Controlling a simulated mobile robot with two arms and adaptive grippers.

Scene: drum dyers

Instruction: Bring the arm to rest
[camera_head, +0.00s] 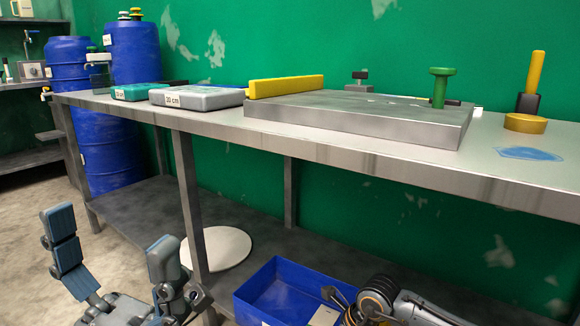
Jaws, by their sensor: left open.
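My left gripper (112,232) is in the lower left of the head view. Its two blue-grey padded fingers stand apart with nothing between them. It is in front of the steel workbench (330,156), lower than the bench top and clear of it. The left arm behind it is mostly cut off by the bottom edge.
A grey plate (350,118) lies on the bench with a yellow bar (286,86) and a green knob (439,88). Blue drums (135,55) stand at the left. A blue bin (280,285) is under the bench. Bare floor shows at lower left.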

